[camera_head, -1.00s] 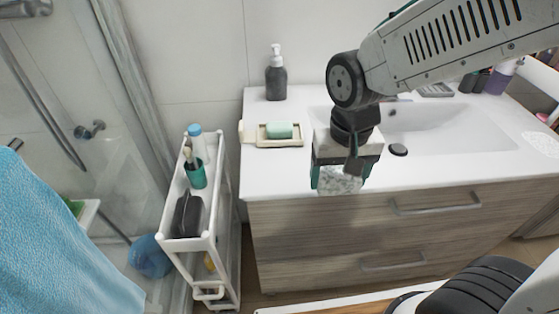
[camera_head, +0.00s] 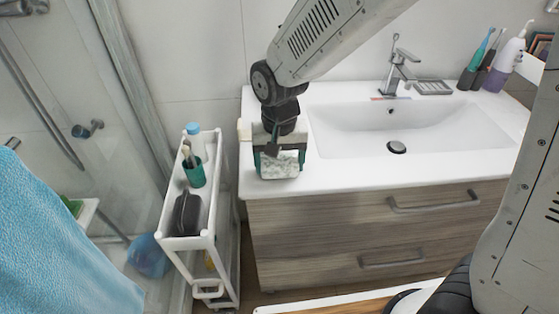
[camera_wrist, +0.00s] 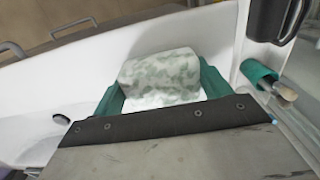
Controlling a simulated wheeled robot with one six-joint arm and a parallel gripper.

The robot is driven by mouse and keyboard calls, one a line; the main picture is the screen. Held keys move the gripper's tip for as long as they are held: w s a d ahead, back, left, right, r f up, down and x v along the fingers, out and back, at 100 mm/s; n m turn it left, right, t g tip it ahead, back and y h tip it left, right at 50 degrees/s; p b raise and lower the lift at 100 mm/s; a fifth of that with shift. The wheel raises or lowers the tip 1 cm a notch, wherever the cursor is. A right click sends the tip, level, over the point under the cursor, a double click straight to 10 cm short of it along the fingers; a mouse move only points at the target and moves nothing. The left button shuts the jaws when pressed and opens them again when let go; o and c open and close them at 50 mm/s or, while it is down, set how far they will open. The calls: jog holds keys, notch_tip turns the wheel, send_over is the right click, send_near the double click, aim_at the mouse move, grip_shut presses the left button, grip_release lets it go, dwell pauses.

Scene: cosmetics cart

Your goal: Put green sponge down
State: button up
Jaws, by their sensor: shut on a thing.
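The sponge (camera_head: 280,166) is a block with a mottled pale grey-green and white face. My gripper (camera_head: 279,172) is shut on it, with a green finger on each side. It is at the left end of the white countertop (camera_head: 350,178), near the front edge. I cannot tell if the sponge touches the surface. In the wrist view the sponge (camera_wrist: 160,78) sits between the green fingers (camera_wrist: 162,95), with the white counter around it.
A white cart (camera_head: 213,225) stands left of the vanity, holding a green cup (camera_head: 195,175), a bottle (camera_head: 194,135) and a dark item (camera_head: 187,213). The sink basin (camera_head: 430,130) lies right of my gripper. My arm hides the counter's back left.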

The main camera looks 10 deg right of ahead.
aim_at(280, 161)
jog(key=shift+f, duration=0.15)
jog(key=o, duration=0.9)
notch_tip(280, 161, up, 12)
jog(key=s+d+r, duration=0.3)
jog(key=s+d, duration=0.1)
jog(key=d, duration=0.3)
jog(key=s+d+r, duration=0.3)
jog(key=s+d, duration=0.2)
jog(key=d, duration=0.2)
jog(key=shift+t, duration=0.6)
jog(key=s+d, duration=0.2)
jog(key=s, duration=0.1)
jog(key=s+d+f, duration=0.1)
jog(key=s+d, duration=0.1)
jog(key=s, duration=0.1)
jog(key=s+d, duration=0.3)
jog(key=s, duration=0.1)
jog(key=shift+s+f, duration=0.1)
jog(key=shift+f, duration=0.15)
